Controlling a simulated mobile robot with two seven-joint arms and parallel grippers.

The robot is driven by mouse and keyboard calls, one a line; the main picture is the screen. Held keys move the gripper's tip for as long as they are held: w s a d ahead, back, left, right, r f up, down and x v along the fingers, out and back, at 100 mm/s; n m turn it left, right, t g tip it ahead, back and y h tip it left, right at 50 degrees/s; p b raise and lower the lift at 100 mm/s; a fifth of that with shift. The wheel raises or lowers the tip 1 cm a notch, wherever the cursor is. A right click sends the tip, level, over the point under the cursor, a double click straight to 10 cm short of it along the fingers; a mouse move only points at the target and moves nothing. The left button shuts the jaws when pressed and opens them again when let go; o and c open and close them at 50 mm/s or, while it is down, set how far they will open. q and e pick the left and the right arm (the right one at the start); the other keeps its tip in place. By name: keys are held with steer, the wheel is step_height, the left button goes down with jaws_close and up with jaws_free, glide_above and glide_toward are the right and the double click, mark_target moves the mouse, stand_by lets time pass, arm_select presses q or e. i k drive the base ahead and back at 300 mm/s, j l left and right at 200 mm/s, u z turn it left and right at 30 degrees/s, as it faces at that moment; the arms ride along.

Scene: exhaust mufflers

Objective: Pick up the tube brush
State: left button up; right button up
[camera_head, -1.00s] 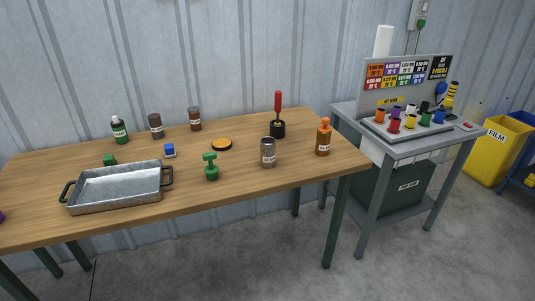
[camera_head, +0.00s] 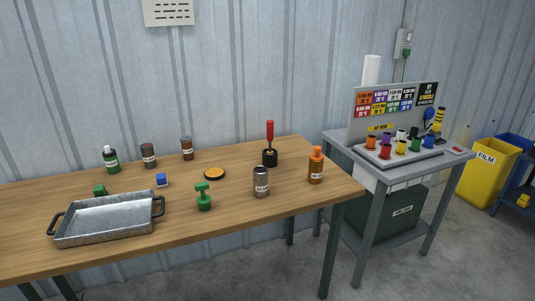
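A red-handled tool (camera_head: 270,131) stands upright in a small black pot (camera_head: 270,158) near the back right of the wooden table (camera_head: 225,222). It looks like the tube brush, but its lower end is hidden in the pot, so I cannot see bristles. Neither of my grippers is in view.
Near the pot stand a grey can (camera_head: 261,183), an orange bottle (camera_head: 315,166) and an orange-topped disc (camera_head: 214,174). A green object (camera_head: 203,197) stands in front, a metal tray (camera_head: 107,221) at left. Several bottles line the back. A grey side table (camera_head: 400,165) stands right.

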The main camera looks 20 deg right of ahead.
mark_target(270, 123)
steer(key=i+l+u, duration=0.15)
steer(key=l, duration=0.25)
steer(key=l+u, duration=0.1)
steer(key=l, duration=0.35)
steer(key=i+l+u, duration=0.15)
steer(key=l, duration=0.3)
